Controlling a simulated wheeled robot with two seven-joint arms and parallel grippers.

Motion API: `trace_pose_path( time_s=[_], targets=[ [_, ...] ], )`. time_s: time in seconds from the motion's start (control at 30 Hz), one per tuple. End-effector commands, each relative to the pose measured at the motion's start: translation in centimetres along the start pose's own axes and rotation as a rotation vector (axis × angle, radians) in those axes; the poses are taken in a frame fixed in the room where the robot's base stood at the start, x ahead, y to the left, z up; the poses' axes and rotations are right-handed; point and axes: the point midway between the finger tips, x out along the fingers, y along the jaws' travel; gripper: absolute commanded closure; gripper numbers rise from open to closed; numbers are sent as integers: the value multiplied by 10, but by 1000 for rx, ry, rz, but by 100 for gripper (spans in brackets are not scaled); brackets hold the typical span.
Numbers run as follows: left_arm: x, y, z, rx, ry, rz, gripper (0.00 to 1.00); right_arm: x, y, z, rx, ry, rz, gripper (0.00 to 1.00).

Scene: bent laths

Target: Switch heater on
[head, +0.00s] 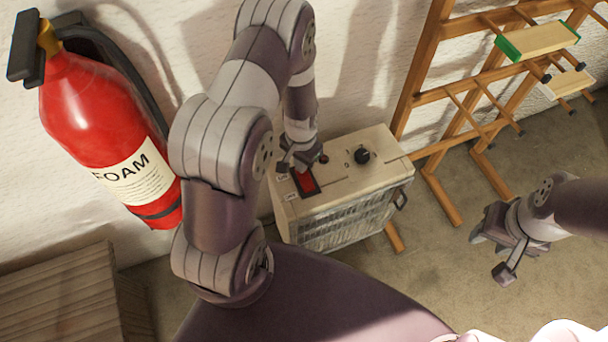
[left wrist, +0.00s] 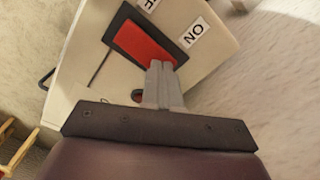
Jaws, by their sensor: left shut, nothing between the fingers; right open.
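The heater (head: 345,190) is a cream box with a front grille, standing on the floor by the wall. On its top is a red rocker switch (head: 306,183) in a dark frame. The switch also shows in the left wrist view (left wrist: 142,45), with an ON label (left wrist: 194,35) beside one end and a partly cut-off label by the other. My left gripper (head: 298,165) is shut and empty. Its fingertips (left wrist: 162,68) are at the ON end of the switch; I cannot tell if they touch it. My right gripper (head: 492,252) is open and empty, right of the heater.
A black knob (head: 362,156) sits on the heater top. A red foam extinguisher (head: 100,120) is at the left and a wooden crate (head: 70,300) at lower left. A wooden rack (head: 440,90) leans behind the heater on the right. Floor between rack and right gripper is clear.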

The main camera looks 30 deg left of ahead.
Motion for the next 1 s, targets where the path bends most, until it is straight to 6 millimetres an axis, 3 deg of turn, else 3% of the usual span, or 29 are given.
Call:
trace_pose_path(
  time_s=[0.73,1.0],
  targets=[
    [12,0,0,0,0,0,100,8,0,1,0,0,0,57],
    [-8,0,0,0,0,0,100,-11,0,-1,0,0,0,57]
  ],
)
